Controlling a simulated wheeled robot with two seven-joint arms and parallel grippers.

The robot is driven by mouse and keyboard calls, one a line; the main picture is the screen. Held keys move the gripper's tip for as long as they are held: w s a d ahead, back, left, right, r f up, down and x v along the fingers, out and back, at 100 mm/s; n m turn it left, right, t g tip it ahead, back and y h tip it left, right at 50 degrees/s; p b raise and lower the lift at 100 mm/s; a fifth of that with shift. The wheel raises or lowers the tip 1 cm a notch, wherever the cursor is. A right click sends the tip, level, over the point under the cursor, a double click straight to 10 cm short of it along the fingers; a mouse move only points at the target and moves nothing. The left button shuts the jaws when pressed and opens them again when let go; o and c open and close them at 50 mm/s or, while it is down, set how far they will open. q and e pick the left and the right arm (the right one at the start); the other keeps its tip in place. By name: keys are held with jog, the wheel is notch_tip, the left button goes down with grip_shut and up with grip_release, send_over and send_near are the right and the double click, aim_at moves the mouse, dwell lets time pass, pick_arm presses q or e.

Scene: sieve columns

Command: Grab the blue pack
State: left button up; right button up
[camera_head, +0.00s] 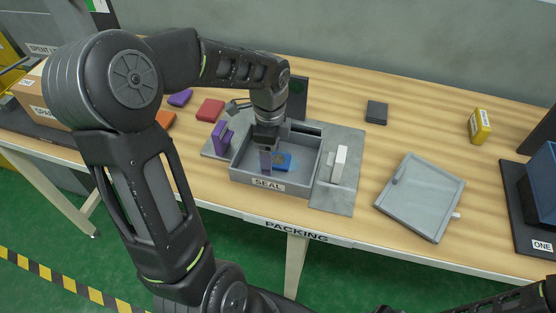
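The blue pack (284,161) lies flat inside the grey box marked SEAL (268,184), near the middle of its floor. Its left part is hidden behind my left gripper. My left gripper (266,165) points down into the box, over or against the left side of the pack. A greyish-purple upright part shows at its tip; I cannot tell whether this is a finger or something held. The gap between the fingers is not visible. Only part of my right arm shows at the bottom right, and its gripper is out of view.
A purple bracket (222,136) and a white upright block (339,164) flank the box. A grey lid-like tray (420,196) lies to the right. A blue bin (541,185) stands far right.

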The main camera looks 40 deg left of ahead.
pick_arm(q)
jog(key=shift+c, duration=0.2)
jog(key=c, duration=1.4)
